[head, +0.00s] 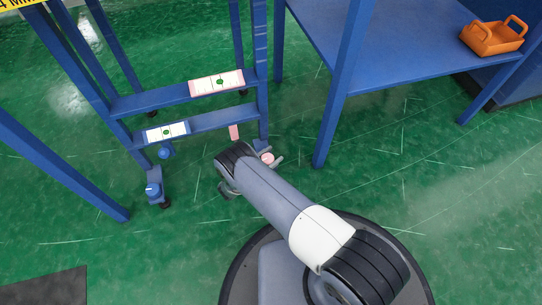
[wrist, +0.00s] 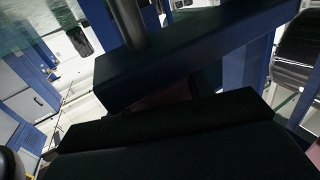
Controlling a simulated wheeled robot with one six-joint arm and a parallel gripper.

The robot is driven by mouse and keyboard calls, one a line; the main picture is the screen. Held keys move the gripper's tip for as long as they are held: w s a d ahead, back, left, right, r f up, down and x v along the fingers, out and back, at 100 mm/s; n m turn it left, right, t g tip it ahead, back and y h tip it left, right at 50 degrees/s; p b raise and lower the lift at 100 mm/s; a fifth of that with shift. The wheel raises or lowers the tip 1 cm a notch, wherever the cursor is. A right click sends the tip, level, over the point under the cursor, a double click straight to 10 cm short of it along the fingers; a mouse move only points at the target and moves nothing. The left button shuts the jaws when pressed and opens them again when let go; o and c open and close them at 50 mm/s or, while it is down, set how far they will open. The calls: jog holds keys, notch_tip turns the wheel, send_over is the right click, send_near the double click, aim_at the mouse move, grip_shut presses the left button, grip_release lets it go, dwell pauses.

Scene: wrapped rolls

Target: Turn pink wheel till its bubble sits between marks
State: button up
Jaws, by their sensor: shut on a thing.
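The pink wheel (head: 267,157) sits low on the rack's right front leg, partly hidden by my gripper. My gripper (head: 258,168) is at that leg, its fingers mostly hidden behind my wrist, and it is shut on the pink wheel. The pink-framed level (head: 197,85) lies on the upper blue rail, with a green bubble near its middle; the marks are too small to judge the bubble against. A blue-framed level (head: 180,128) with a green bubble lies on the lower rail. In the wrist view, dark shapes and a blue bar hide the wheel.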

dwell(0.3)
jog(key=o, duration=1)
jog(key=n+t+y, duration=0.2)
jog(key=y, duration=0.1)
jog(key=n+t+y, duration=0.1)
jog(key=n, duration=0.1)
jog(key=shift+w+a+t+y, duration=0.2)
jog(key=shift+w+t+y, duration=0.1)
jog(key=shift+t, duration=0.1)
jog(key=n+y, duration=0.1)
jog(key=y, duration=0.1)
jog(key=n+t+y, duration=0.1)
jog(key=y, duration=0.1)
jog(key=n+t+y, duration=0.1)
jog(key=n+y, duration=0.1)
jog(key=shift+w+a, duration=0.1)
jog(key=shift+a, duration=0.25)
jog(key=shift+a+n+y, duration=0.15)
jog(key=shift+n+y, duration=0.7)
jog(key=shift+y, duration=0.55)
jog(key=shift+a+n+y, duration=0.15)
jog(key=shift+n+y, duration=0.7)
jog(key=shift+y, duration=0.55)
jog(key=shift+a+n+g+y, duration=0.15)
jog(key=shift+n+g+y, duration=0.15)
jog(key=shift+n+y, duration=0.7)
jog(key=shift+a+n+g+y, duration=0.25)
jog(key=shift+n+y, duration=0.35)
jog(key=shift+y, duration=0.8)
